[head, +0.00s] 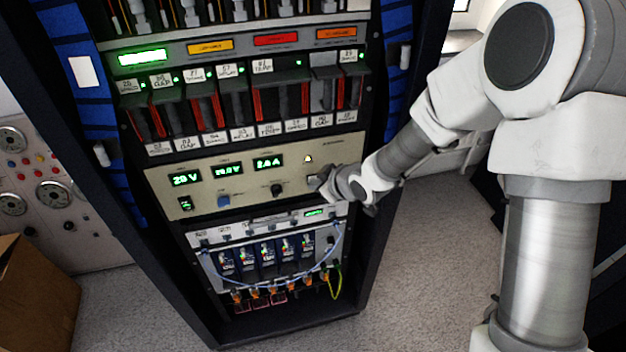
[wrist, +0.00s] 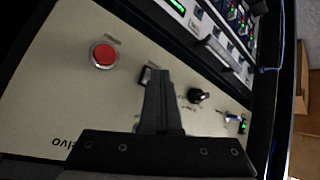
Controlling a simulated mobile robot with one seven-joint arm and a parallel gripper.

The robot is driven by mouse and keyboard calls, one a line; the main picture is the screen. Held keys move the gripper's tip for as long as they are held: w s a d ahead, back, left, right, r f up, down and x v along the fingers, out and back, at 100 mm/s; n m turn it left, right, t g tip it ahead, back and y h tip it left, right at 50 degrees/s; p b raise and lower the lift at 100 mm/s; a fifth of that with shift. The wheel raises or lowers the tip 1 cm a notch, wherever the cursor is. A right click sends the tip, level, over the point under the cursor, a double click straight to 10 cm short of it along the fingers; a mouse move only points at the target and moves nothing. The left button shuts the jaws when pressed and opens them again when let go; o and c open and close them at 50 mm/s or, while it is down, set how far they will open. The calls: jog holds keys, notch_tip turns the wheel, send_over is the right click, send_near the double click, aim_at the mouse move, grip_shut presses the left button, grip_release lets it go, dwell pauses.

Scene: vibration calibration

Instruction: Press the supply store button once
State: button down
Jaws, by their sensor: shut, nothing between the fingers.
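A cream panel (head: 235,165) with lit green displays sits in the middle of the dark rack. In the wrist view it appears turned over (wrist: 50,95). A round red button (wrist: 103,54) with a metal ring is on it; its label is too small to read. A dark-edged control (wrist: 145,77) lies partly hidden behind my fingers. Which control is the supply store button I cannot tell from the labels. My gripper (head: 319,184) is shut and empty, in front of the panel's right part. In the wrist view its fingers (wrist: 158,75) point at the panel beside the red button; contact is unclear.
A black knob (head: 277,190) and a blue knob (head: 223,200) stick out left of my gripper. Breaker modules (head: 240,105) are above the panel. A unit with looped blue cables (head: 270,255) is below. A cardboard box (head: 35,295) stands at the lower left.

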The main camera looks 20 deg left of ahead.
jog(key=shift+s, duration=0.1)
jog(key=shift+s+d, duration=0.4)
jog(key=shift+s, duration=0.15)
jog(key=s+d, duration=0.1)
jog(key=s+b, duration=0.1)
jog(key=s, duration=0.1)
jog(key=s+d, duration=0.1)
jog(key=shift+s+d, duration=0.15)
jog(key=shift+d, duration=0.15)
jog(key=shift+r, duration=0.1)
dwell(0.6)
